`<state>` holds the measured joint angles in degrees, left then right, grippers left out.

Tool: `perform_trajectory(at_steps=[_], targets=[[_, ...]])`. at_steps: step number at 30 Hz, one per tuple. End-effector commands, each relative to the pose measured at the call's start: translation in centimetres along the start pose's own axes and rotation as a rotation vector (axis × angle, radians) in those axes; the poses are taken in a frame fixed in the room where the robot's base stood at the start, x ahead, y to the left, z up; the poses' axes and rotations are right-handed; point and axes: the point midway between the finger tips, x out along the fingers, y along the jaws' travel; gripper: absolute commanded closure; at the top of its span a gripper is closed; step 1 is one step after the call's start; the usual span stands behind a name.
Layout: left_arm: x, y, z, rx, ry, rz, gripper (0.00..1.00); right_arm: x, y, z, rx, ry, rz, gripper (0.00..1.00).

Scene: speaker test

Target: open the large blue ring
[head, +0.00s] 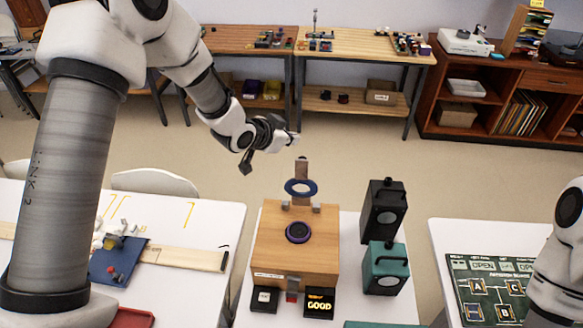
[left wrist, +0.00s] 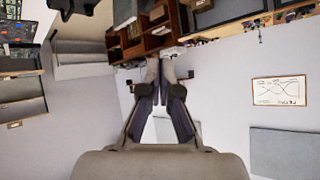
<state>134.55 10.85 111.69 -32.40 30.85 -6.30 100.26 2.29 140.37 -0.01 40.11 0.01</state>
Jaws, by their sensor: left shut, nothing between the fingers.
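The large blue ring (head: 301,188) is at the back of a wooden box (head: 265,243), in front of an upright wooden post (head: 301,168). It appears raised off the box top, with small grey brackets just below it. A smaller dark purple ring (head: 298,232) surrounds a round opening in the box top. My left gripper (head: 294,138) is above and behind the blue ring, apart from it. Its fingers are shut and empty, also in the left wrist view (left wrist: 160,75), where the ring does not show. My right gripper is out of view.
A black speaker (head: 383,208) and a green speaker (head: 385,270) stand right of the box. A display reading GOOD (head: 319,303) is at the box's front. A blue plate (head: 118,262) lies on the left table, and a green board (head: 490,290) on the right table.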

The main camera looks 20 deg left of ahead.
Motion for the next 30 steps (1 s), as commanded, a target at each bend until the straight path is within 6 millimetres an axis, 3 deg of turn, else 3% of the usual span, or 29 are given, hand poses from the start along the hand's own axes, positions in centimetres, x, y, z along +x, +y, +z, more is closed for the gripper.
perform_trajectory(at_steps=[3,7,11,15,18,21,24,30], targets=[[-0.8,1.6,-0.5,0.44,0.106,0.026,1.0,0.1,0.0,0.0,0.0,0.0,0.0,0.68],[-1.6,3.4,0.8,0.885,0.254,0.002,1.0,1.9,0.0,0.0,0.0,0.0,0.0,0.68],[-2.9,5.1,3.3,1.26,0.413,-0.095,1.0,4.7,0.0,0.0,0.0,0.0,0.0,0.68],[-4.5,6.9,7.2,1.546,0.564,-0.291,1.0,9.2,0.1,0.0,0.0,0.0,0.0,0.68],[-5.7,7.9,10.9,1.604,0.635,-0.448,1.0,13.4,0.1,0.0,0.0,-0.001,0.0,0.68],[-6.0,8.2,14.3,1.507,0.66,-0.495,1.0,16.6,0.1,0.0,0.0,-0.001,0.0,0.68],[-5.6,7.7,16.8,1.441,0.644,-0.516,1.0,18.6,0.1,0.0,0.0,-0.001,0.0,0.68],[-5.2,7.2,17.1,1.426,0.634,-0.526,1.0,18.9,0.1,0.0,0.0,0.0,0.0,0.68]])
